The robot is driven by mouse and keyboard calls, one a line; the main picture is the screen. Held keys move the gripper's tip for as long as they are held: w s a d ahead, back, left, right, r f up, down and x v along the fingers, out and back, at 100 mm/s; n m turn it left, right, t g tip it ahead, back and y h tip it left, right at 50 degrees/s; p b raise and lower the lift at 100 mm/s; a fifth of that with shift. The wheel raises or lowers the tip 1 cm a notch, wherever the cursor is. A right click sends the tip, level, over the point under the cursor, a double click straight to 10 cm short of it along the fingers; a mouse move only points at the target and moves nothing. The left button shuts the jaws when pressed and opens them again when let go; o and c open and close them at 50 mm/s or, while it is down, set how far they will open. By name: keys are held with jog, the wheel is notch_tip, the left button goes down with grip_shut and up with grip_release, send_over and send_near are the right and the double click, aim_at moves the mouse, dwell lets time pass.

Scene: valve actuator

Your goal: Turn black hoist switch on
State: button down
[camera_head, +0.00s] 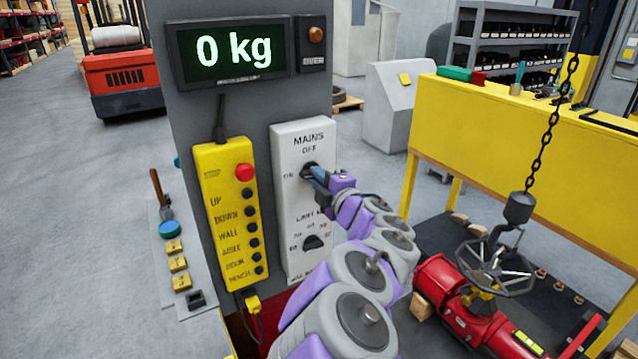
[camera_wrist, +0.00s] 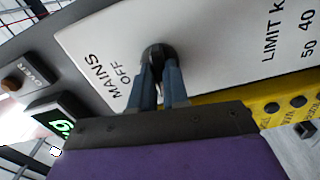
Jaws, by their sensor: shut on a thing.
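The black MAINS knob (camera_head: 306,170) sits on the upper part of a white panel (camera_head: 290,215), below the word OFF and beside the word ON. It also shows in the wrist view (camera_wrist: 155,52) near the OFF label. My gripper (camera_head: 316,176) reaches the panel from the lower right. In the wrist view its two blue fingers (camera_wrist: 160,72) are closed around the knob, one on each side. The fingers partly hide the knob, so I cannot tell exactly which way it points.
A second black knob (camera_head: 314,242), labelled LIMIT, sits lower on the panel. A yellow pendant (camera_head: 231,225) with a red button stands at left. A display (camera_head: 233,52) above reads 0 kg. A red valve actuator (camera_head: 450,298) lies at right under a chain (camera_head: 546,130).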

jog(key=shift+f+n, duration=0.25)
jog(key=shift+n, duration=0.15)
jog(key=c, duration=1.2)
grip_release()
jog(key=shift+w+a, duration=0.1)
jog(key=shift+o, duration=0.4)
jog(key=shift+r, duration=0.1)
